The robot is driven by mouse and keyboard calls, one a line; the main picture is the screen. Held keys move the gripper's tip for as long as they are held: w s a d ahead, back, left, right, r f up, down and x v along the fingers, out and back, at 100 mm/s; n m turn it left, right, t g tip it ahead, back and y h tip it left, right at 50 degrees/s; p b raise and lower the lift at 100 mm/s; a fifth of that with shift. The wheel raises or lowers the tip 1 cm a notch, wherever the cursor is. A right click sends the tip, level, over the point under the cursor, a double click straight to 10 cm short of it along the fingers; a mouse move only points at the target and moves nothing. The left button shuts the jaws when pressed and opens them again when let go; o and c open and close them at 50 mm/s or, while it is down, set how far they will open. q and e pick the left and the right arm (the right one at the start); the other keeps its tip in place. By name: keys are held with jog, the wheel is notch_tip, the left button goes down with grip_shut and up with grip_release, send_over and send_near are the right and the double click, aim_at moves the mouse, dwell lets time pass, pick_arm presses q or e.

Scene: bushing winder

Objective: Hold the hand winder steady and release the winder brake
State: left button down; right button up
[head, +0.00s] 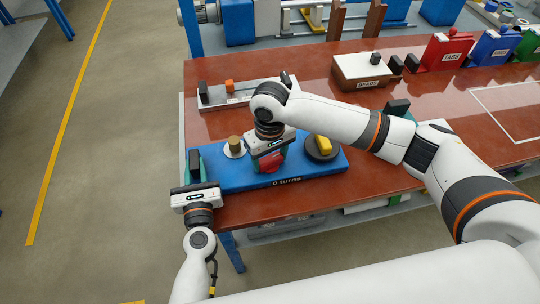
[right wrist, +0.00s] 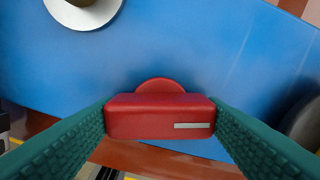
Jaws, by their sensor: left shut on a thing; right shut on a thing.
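The hand winder has a blue base (head: 310,168) lettered "0 turns", lying at the table's front left corner. A brass post on a white disc (head: 235,148) and a yellow knob on a dark disc (head: 323,147) sit on it. My left gripper (head: 196,164) is shut at the base's left end, by a dark upright block; its exact grip is partly hidden. My right gripper (head: 271,160) is over the middle of the base. In the right wrist view its green fingers are shut on the red brake block (right wrist: 160,118), which has a light stripe and a round red part behind it.
Behind the winder is a pale fixture (head: 243,92) with an orange block. A box marked "BEADS" (head: 362,72) and red, blue and green bins stand along the back right. A white outlined area (head: 508,105) on the right of the table is empty.

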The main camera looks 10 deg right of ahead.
aim_at(270, 158)
jog(key=n, duration=1.1)
jog(key=shift+r, duration=0.1)
jog(key=shift+n, duration=1.9)
jog(key=o, duration=1)
notch_tip(270, 158, up, 12)
